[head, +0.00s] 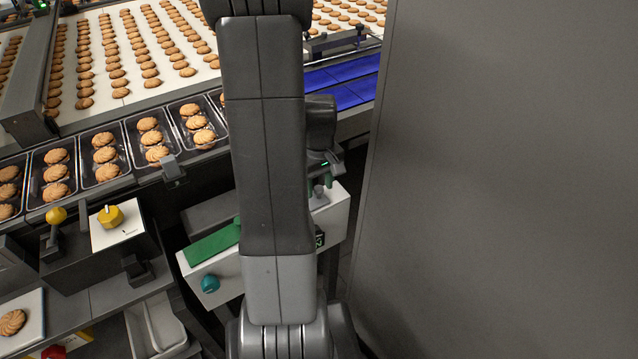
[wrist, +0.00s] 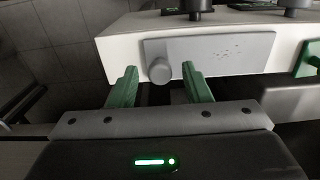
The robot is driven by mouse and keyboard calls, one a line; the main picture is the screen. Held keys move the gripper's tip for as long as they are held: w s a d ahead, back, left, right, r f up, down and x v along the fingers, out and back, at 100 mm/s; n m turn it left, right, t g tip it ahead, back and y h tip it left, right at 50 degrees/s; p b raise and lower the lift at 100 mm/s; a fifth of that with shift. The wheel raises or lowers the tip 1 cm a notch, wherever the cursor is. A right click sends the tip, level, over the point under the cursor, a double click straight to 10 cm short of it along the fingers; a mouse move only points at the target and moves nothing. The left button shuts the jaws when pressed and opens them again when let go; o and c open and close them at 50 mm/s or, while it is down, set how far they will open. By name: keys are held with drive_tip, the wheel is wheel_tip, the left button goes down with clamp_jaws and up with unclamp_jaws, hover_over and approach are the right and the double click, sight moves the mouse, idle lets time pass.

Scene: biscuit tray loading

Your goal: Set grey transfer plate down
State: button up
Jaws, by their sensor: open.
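A light grey plate (wrist: 235,50) with a round grey knob (wrist: 160,71) lies against the white housing (wrist: 125,45) in the wrist view. I take it to be the transfer plate; whether it rests there or is fixed cannot be told. My gripper (wrist: 160,69) is open, its green fingers on either side of the knob with gaps visible. In the head view my gripper (head: 322,187) is over the right end of the white housing (head: 336,212). My arm hides much of the housing there, and the plate is not clearly visible.
A conveyor (head: 195,78) carries rows of biscuits at the back left. Trays (head: 92,184) with biscuits line its front edge. A green pad (head: 212,244) and teal knob (head: 210,284) are on the housing. A large grey panel (head: 500,180) fills the right side.

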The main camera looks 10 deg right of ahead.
wheel_tip(320, 180, up, 12)
drive_tip(key=shift+p, duration=0.4)
